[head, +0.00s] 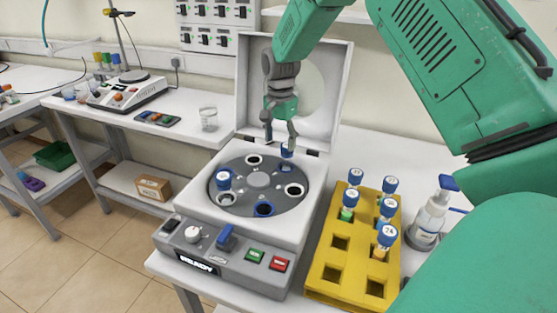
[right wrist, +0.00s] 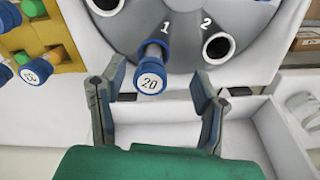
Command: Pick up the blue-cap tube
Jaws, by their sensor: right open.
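A blue-cap tube (head: 287,151) stands in the far-side slot of the grey centrifuge rotor (head: 258,180). In the right wrist view its cap (right wrist: 150,78) reads "20" and it sits in the slot marked 1. My right gripper (head: 281,141) is open just above it; in the right wrist view its fingers (right wrist: 158,82) stand apart on either side of the cap, with gaps and no visible grip. Another blue-cap tube (head: 223,181) is in the rotor's left slot. My left gripper is not in view.
The open lid (head: 245,85) stands upright behind the rotor, close to my right gripper. A yellow rack (head: 330,270) with several blue-cap tubes is at right, with a pump bottle (head: 430,220) beside it. A glass beaker (head: 209,119) stands on the left bench.

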